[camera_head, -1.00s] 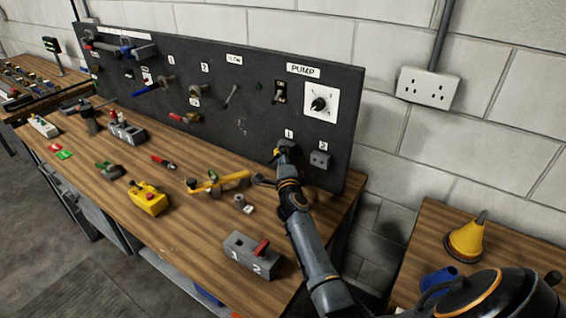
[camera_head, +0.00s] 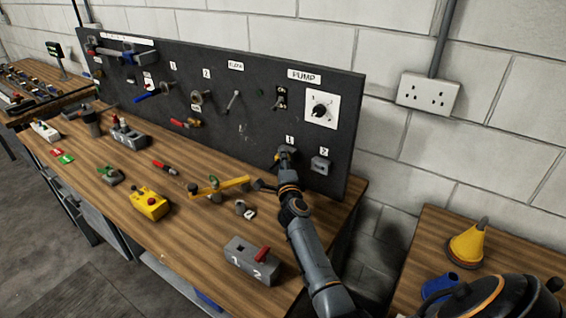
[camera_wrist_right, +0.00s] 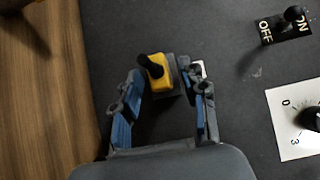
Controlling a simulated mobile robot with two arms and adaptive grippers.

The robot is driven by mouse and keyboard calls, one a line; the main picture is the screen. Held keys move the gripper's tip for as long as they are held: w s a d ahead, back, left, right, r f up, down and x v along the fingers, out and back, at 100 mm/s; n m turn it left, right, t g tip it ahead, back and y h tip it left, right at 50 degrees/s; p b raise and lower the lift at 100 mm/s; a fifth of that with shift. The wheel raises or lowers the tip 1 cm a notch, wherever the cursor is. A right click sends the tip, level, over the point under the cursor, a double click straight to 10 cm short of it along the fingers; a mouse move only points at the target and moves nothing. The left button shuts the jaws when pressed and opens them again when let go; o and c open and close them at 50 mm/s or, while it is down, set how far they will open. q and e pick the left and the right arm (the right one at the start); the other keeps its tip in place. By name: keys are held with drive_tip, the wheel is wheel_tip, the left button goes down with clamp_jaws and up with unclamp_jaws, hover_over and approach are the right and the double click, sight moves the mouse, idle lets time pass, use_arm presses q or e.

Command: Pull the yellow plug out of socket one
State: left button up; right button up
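The yellow plug (camera_wrist_right: 157,72) with a black cable end sits at the grey socket one (camera_wrist_right: 172,88) on the dark panel, seen in the right wrist view. My right gripper (camera_wrist_right: 160,75) is open, with one finger on each side of the plug and small gaps visible. In the head view, the right gripper (camera_head: 283,156) is at the panel below the label 1 and hides most of the plug and socket one. Socket two (camera_head: 320,165) is to its right, with nothing visibly plugged in. My left gripper is not in view.
The dark panel (camera_head: 225,125) carries switches, valves and a PUMP dial (camera_head: 320,111). The wooden bench (camera_head: 185,215) holds a yellow button box (camera_head: 149,204), a yellow-handled tool (camera_head: 220,187) and a grey box (camera_head: 250,261) marked 1 and 2.

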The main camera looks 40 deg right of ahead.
clamp_jaws()
drive_tip(key=shift+a+f, duration=0.15)
drive_tip(key=shift+a, duration=0.1)
drive_tip(key=shift+s+a, duration=0.1)
drive_tip(key=shift+s+a, duration=0.15)
drive_tip(key=shift+a, duration=0.2)
drive_tip(key=shift+a+p, duration=0.1)
drive_tip(key=shift+p, duration=0.2)
drive_tip(key=shift+s+a+p, duration=0.15)
drive_tip(key=shift+s+a, duration=0.2)
drive_tip(key=shift+a, duration=0.35)
drive_tip(key=shift+s+a+p, duration=0.15)
drive_tip(key=shift+s+a, duration=0.15)
drive_tip(key=shift+a, duration=0.4)
